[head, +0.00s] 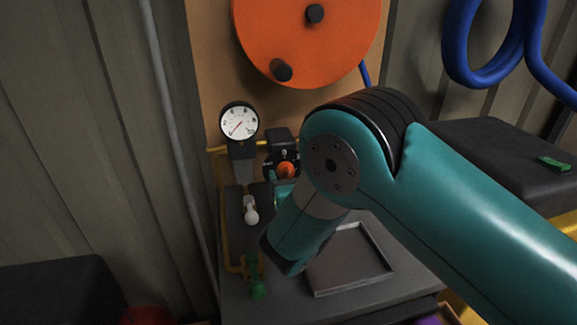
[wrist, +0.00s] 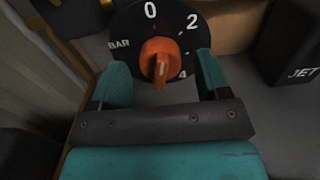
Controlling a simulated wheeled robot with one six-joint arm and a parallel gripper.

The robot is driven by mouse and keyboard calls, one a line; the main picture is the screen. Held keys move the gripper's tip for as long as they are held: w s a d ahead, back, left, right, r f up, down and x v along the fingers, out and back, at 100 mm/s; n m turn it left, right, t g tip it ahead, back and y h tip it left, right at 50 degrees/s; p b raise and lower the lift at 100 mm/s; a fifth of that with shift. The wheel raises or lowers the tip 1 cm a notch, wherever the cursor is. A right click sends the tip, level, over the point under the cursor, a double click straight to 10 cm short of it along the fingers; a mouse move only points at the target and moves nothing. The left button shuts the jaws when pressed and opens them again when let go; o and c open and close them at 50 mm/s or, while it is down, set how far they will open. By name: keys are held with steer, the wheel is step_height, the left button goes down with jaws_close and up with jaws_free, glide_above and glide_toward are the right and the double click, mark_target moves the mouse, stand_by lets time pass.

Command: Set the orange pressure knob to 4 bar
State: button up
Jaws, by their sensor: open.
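In the wrist view the knob (wrist: 159,58) is at the centre of the dial (wrist: 128,24), which is marked 0 at the top, 2 at upper right, 4 at lower right and BAR at left. Its raised grip points down towards the camera; I cannot tell which mark it is set to. My gripper (wrist: 161,64) is open, one teal finger on each side of the knob, with gaps visible. In the head view my arm hides most of the gripper.
A round white gauge (head: 239,122) stands left of the dial, its needle pointing lower left. Below it are a white-tipped lever (head: 251,215) and a green handle (head: 258,289). A large orange reel (head: 308,38) hangs above. A shallow tray (head: 350,262) lies on the bench. A dark block marked JET (wrist: 298,50) is at right.

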steer(key=shift+w+a, duration=0.2)
steer(key=shift+w, duration=0.3)
steer(key=c, duration=0.9)
steer(key=shift+f+m+b, duration=0.1)
steer(key=shift+m+b, duration=0.35)
steer(key=shift+m, duration=0.45)
steer(key=shift+d+m, duration=0.1)
steer(key=shift+m, duration=0.6)
